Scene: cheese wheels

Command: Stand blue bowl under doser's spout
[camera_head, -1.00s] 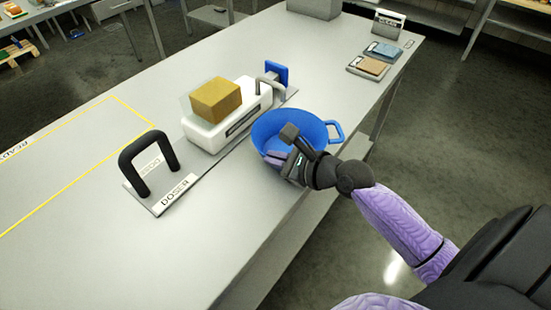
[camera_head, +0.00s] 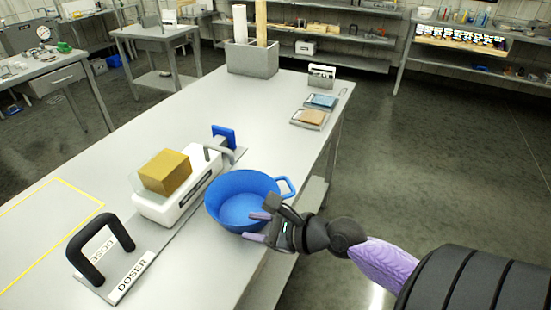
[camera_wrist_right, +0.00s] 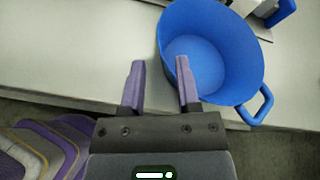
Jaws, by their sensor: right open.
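The blue bowl (camera_head: 232,186) stands upright on the table near its right edge, beside the doser (camera_head: 187,203) and in front of its bent grey spout (camera_head: 223,149). I cannot tell whether the spout reaches over the bowl. My right gripper (camera_head: 257,227) is open at the bowl's near rim. One finger overlaps the bowl's inside and the other lies outside its wall. The right wrist view shows the bowl (camera_wrist_right: 212,40) ahead and to the right of the open fingers (camera_wrist_right: 160,82), with the right finger overlapping its rim. My left gripper is out of view.
A yellow block (camera_head: 166,172) sits on the doser. A black handle (camera_head: 92,240) stands by the DOSER label. A grey bin (camera_head: 252,60) and small pads (camera_head: 310,117) are farther back. A yellow outline (camera_head: 60,222) marks clear table at left.

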